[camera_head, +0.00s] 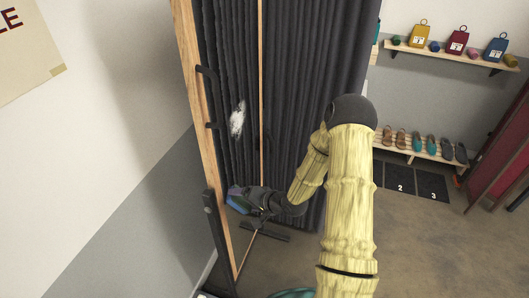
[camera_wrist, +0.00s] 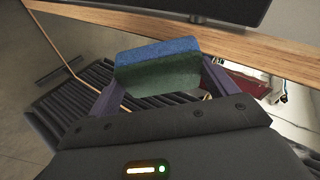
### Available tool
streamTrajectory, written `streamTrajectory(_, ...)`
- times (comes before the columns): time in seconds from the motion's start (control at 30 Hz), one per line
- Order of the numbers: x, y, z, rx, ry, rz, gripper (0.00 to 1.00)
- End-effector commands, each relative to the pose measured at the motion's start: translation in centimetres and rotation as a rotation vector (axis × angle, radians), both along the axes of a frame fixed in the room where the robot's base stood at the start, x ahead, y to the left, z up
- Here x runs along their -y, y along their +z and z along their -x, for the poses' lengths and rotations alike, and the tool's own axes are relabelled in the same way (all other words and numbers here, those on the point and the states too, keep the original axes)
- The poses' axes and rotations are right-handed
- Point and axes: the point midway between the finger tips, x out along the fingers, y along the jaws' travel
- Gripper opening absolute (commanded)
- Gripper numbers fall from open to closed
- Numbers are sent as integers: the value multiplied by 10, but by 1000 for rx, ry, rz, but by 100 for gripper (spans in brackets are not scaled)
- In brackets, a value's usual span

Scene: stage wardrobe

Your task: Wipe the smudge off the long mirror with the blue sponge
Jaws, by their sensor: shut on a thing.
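The long mirror stands upright at the left in the head view, seen at a steep angle, with a light wooden frame (camera_head: 190,62). Its glass shows dark pleated cloth. The smudge (camera_head: 237,119) is a whitish patch on the glass, around mid-height. My gripper (camera_head: 240,199) is low in front of the mirror, below the smudge. It is shut on the blue sponge, which in the wrist view (camera_wrist: 158,64) is blue on top with a dark green side, held between both fingers. I cannot tell whether the sponge touches the glass. The smudge is not recognisable in the wrist view.
A dark pleated curtain (camera_head: 320,60) hangs right behind the mirror. A dark red panel (camera_head: 500,150) is at the right edge. The floor (camera_head: 430,245) at right is clear.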

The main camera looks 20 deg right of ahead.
Motion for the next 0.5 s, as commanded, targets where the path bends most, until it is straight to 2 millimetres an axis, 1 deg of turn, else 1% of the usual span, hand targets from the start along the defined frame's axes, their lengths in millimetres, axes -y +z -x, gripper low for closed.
streamTrajectory(0.07, 5, 8, -8, 34, -35, -85, 67)
streamTrajectory(0.17, 11, 27, -20, 84, -71, -190, 67)
streamTrajectory(0.27, 22, 51, -32, 140, -114, -298, 67)
streamTrajectory(0.37, 38, 82, -43, 202, -159, -401, 67)
streamTrajectory(0.4, 46, 95, -47, 225, -176, -436, 67)
streamTrajectory(0.5, 65, 125, -53, 273, -211, -504, 67)
